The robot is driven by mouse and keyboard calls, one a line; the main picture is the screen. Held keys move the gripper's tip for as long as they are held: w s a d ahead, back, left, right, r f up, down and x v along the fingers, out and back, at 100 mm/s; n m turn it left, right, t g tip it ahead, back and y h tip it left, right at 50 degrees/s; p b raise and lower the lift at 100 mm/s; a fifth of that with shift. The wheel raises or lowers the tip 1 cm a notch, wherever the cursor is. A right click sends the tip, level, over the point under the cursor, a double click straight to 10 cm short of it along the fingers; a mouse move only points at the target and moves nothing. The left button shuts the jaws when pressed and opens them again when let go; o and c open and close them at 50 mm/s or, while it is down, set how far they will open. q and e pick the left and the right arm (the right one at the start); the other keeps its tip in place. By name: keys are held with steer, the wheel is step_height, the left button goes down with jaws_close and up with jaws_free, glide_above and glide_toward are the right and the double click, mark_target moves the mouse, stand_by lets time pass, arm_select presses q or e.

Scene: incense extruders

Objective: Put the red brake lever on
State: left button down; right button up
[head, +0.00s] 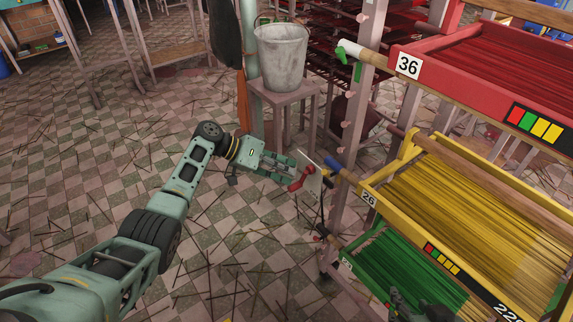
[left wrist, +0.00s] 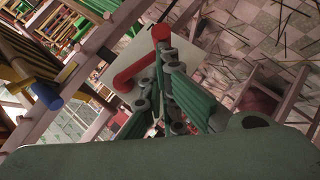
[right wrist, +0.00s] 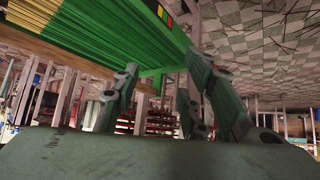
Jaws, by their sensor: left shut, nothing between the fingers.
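The red brake lever (head: 302,180) is mounted by a pale plate (head: 313,163) beside the rack's post. In the left wrist view the lever (left wrist: 136,70) is a bent red bar with a round end at the top. My left gripper (head: 292,174) is shut and empty, with its fingers right at the lever; I cannot tell whether they touch it.
The rack holds a red tray (head: 443,45), a yellow tray (head: 372,192) and a green tray (head: 350,268) of incense sticks. A grey bucket (head: 281,57) stands on a wooden stool (head: 288,96). Loose sticks litter the checkered floor (head: 110,165).

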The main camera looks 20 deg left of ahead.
arm_select(q)
steer(key=shift+s+d+f+b, duration=0.15)
steer(key=shift+f+b, duration=0.15)
steer(key=shift+f, duration=0.1)
steer(key=shift+s+d+f+b, duration=0.1)
steer(key=shift+d+f+b, duration=0.05)
steer(key=shift+f+b, duration=0.2)
arm_select(e)
steer(key=w+a+r+t+y, duration=0.1)
steer(key=w+a+r+t, duration=0.1)
steer(key=w+r+t, duration=0.2)
steer(key=shift+w+a+r, duration=0.15)
steer(key=shift+w+r, duration=0.65)
steer(key=shift+r, duration=0.25)
